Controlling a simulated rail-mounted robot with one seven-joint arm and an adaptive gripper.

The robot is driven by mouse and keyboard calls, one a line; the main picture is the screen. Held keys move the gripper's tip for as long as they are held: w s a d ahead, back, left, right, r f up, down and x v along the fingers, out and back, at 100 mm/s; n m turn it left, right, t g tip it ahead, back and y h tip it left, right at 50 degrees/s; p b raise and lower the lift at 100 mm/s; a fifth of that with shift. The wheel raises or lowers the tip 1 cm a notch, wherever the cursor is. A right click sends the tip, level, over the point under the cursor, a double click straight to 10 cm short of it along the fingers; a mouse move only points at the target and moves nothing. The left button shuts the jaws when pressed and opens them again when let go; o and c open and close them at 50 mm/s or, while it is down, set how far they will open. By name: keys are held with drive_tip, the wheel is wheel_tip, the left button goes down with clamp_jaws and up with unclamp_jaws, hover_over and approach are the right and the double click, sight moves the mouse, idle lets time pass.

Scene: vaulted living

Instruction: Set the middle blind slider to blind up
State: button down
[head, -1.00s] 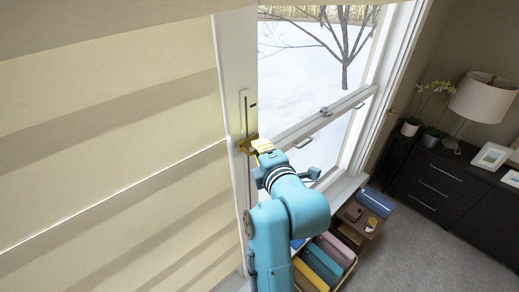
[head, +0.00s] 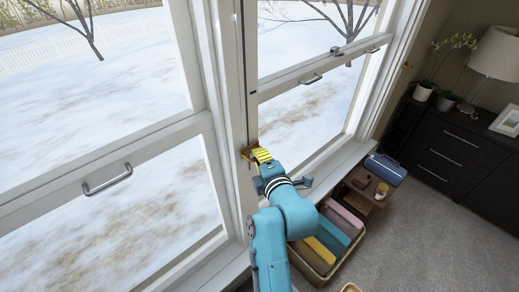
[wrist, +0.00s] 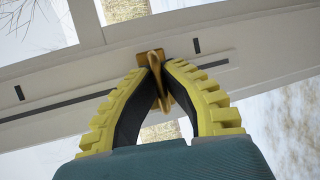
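The middle blind slider is a brass-coloured knob (head: 248,153) on the white post between two windows; in the wrist view the knob (wrist: 155,62) sits on a dark groove (wrist: 60,107). In the wrist view it lies close to the right one of two short dark marks. My gripper (head: 257,154) has yellow ribbed fingers. Its tips (wrist: 158,70) close in on the knob from both sides, and part of the knob is hidden between them. The left window (head: 80,120) is uncovered, with no blind showing over its glass.
A window handle (head: 107,180) juts out on the left. At the lower right stand a basket of coloured files (head: 325,240) and a small wooden stand (head: 362,188). A dark dresser (head: 450,155) is at the right. Carpet (head: 420,240) lies open before it.

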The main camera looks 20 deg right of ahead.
wheel_tip(320, 180, down, 7)
drive_tip(key=b, duration=0.3)
drive_tip(key=shift+r, duration=0.2)
drive_tip(key=shift+f, duration=0.1)
drive_tip(key=c, duration=1.2)
unclamp_jaws()
drive_tip(key=shift+o, duration=0.2)
drive_tip(key=shift+r, duration=0.2)
drive_tip(key=v, duration=1.2)
